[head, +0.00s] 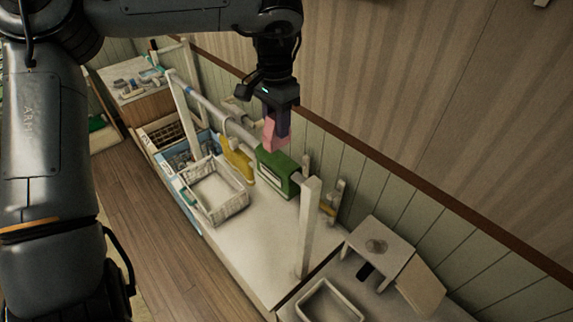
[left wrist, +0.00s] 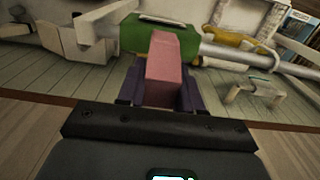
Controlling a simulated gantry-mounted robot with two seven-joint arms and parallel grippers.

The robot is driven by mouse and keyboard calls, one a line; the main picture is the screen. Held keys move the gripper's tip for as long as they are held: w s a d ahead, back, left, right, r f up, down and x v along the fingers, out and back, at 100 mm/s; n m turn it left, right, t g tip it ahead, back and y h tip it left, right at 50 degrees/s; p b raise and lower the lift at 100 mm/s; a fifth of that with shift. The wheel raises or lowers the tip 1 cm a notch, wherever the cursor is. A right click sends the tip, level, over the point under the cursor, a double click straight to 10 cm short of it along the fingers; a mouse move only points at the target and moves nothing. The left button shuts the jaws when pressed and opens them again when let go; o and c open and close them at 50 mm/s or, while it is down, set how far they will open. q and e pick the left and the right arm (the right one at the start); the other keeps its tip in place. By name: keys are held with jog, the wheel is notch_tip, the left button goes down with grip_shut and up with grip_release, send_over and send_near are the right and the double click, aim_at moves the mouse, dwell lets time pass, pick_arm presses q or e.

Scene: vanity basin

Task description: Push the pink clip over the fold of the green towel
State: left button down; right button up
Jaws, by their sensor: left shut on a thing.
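The pink clip (head: 272,135) is held in my left gripper (head: 276,125), which points down over the rail. In the left wrist view the pink clip (left wrist: 165,66) stands out between the two dark fingers (left wrist: 160,92). The green towel (head: 274,172) hangs folded over the white rail near its right end. The clip is directly above or against the towel's fold; in the left wrist view its far end overlaps the green towel (left wrist: 128,36). I cannot tell whether they touch. My right gripper is not in view.
The white rail (head: 213,113) runs between two posts, with a yellow cloth (head: 237,162) left of the towel. A white basket (head: 215,192) stands on the counter below. A white post (head: 308,228) stands close right of the towel. The counter front is clear.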

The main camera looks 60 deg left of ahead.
aim_at(277, 156)
pick_arm(q)
jog(key=shift+f+b, duration=1.35)
jog(key=shift+f, duration=0.25)
jog(key=shift+f+b, duration=1.6)
jog(key=shift+f, duration=0.2)
dwell(1.1)
jog(key=c, duration=0.7)
grip_release()
jog(key=shift+o, duration=0.2)
jog(key=shift+r, duration=0.15)
jog(key=shift+r, duration=0.3)
notch_tip(277, 156, up, 9)
jog(key=shift+p, duration=0.5)
jog(key=shift+r, duration=0.45)
